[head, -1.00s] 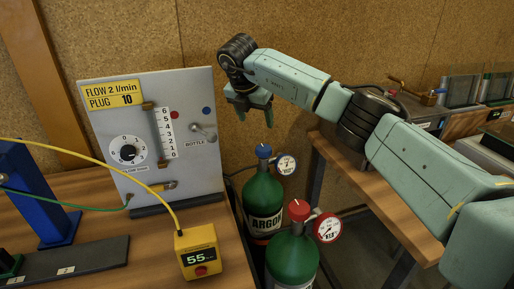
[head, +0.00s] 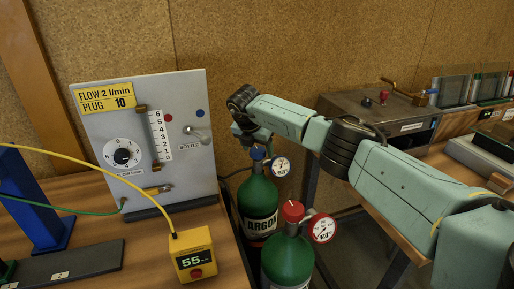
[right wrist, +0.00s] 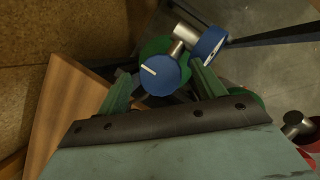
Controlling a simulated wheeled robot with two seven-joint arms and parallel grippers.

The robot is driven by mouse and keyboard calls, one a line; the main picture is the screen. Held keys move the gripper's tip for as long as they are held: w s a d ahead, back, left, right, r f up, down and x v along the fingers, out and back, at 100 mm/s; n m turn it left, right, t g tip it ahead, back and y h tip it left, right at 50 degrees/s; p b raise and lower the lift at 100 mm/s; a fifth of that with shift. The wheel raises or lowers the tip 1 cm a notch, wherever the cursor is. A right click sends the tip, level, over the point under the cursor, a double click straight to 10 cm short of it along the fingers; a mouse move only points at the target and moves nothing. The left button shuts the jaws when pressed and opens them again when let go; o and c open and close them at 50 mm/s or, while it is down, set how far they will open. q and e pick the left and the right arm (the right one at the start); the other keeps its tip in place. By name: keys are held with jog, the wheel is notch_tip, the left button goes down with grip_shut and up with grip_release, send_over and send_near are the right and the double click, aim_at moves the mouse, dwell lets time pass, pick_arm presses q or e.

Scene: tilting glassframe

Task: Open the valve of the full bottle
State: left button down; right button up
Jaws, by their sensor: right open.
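Two green bottles stand on the floor between the tables. The rear bottle (head: 259,205), marked ARGON, has a blue valve knob (head: 258,153) and a blue-rimmed gauge (head: 280,167). The front bottle (head: 288,258) has a red valve knob (head: 292,210) and a red-rimmed gauge (head: 322,228). The gauge needles are too small to read surely. My right gripper (head: 255,142) points down just over the blue knob, open. In the right wrist view the blue knob (right wrist: 165,75), with a white mark, shows between the open fingers (right wrist: 165,88). My left gripper is out of view.
A grey panel (head: 185,95) with a dial, flow tube and BOTTLE lever (head: 196,133) stands on the left table. A yellow meter (head: 193,253) reads 55. A right-hand table holds a grey box (head: 365,120). The cork wall is behind.

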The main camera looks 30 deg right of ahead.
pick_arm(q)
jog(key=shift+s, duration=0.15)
pick_arm(e)
jog(key=shift+c, duration=0.6)
jog(key=c, duration=0.9)
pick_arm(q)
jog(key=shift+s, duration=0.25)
pick_arm(e)
jog(key=shift+o, duration=0.2)
